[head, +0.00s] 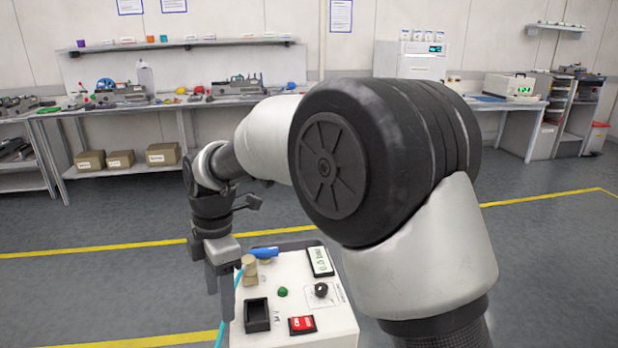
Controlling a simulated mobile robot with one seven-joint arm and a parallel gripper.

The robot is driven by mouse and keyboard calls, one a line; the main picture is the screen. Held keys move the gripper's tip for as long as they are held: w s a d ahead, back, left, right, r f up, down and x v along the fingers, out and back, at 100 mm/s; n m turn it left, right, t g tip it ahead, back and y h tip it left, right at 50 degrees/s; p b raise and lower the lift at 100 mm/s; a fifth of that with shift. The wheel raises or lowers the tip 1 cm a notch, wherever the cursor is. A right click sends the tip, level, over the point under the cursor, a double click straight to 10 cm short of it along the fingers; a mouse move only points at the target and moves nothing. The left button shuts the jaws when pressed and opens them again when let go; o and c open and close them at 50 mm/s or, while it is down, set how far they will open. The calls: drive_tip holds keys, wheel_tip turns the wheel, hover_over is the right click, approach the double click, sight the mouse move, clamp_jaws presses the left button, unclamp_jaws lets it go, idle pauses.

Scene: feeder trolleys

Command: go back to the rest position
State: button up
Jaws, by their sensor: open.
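My gripper (222,279) is in the head view at the lower left, pointing down beside the left edge of a white control box. It is open, and I see nothing held between its fingers. The control box (335,318) has a small display (320,261), a black knob (321,290), a green button (282,292), a red switch (302,325) and a black open-topped socket (257,315). My arm hides part of the box's right side.
A light blue cable (221,330) hangs at the box's left, close to my gripper. A long workbench (160,107) with tools stands along the back wall, with cardboard boxes (163,154) below. A yellow floor line (90,248) crosses open grey floor.

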drive_tip(key=s+d+r+m+t, duration=0.2)
drive_tip(key=d+r+m, duration=0.4)
drive_tip(key=d, duration=0.4)
drive_tip(key=s+d+r+m+t, duration=0.1)
drive_tip(key=d+r+m, duration=0.45)
drive_tip(key=d, duration=0.45)
drive_tip(key=s+d+m+t, duration=0.3)
drive_tip(key=s+d+m, duration=0.9)
drive_tip(key=d+m, duration=0.15)
wheel_tip(320, 180, up, 24)
drive_tip(key=p, duration=2.4)
drive_tip(key=shift+w+h, duration=0.15)
drive_tip(key=shift+h, duration=0.15)
drive_tip(key=shift+a+f, duration=0.1)
